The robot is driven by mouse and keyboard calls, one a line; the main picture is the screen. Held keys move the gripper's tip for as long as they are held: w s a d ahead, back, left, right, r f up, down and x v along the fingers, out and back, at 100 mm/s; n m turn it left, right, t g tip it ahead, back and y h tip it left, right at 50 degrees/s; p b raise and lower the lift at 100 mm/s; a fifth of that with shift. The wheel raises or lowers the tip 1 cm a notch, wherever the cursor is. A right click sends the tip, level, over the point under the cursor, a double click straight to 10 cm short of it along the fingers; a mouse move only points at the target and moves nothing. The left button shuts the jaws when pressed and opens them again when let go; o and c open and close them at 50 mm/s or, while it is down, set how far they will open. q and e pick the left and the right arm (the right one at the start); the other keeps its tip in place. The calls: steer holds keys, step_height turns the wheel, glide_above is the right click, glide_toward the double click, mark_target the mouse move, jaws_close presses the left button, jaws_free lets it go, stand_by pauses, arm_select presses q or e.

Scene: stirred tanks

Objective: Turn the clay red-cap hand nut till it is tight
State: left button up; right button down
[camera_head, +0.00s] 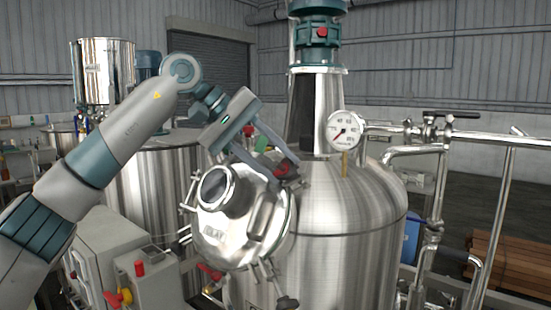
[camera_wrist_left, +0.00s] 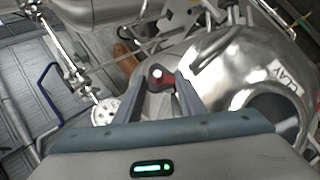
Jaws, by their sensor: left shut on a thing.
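The clay red-cap hand nut (camera_head: 282,169) sits at the upper right rim of the round steel hatch cover (camera_head: 262,205), which is marked CLAY. My left gripper (camera_head: 286,172) reaches down to it from the upper left. The left gripper is shut on the nut. The fingers hide part of the nut and its bolt. How tight the nut is cannot be told. My right gripper is not in view.
The cover has a round sight glass (camera_head: 216,190) and other clamps around its rim, one with a red handle (camera_head: 210,272). A pressure gauge (camera_head: 343,129) stands on the tank (camera_head: 350,230) to the right. Steel pipes (camera_head: 505,190) run at the far right. A grey control box (camera_head: 150,280) stands lower left.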

arm_select(q)
steer(key=o, duration=1)
steer(key=shift+o, duration=0.2)
steer(key=shift+a, duration=0.1)
steer(key=shift+s+a+r+b, duration=0.1)
steer(key=shift+a+r+b, duration=0.35)
steer(key=b+v, duration=0.3)
steer(key=v, duration=1.3)
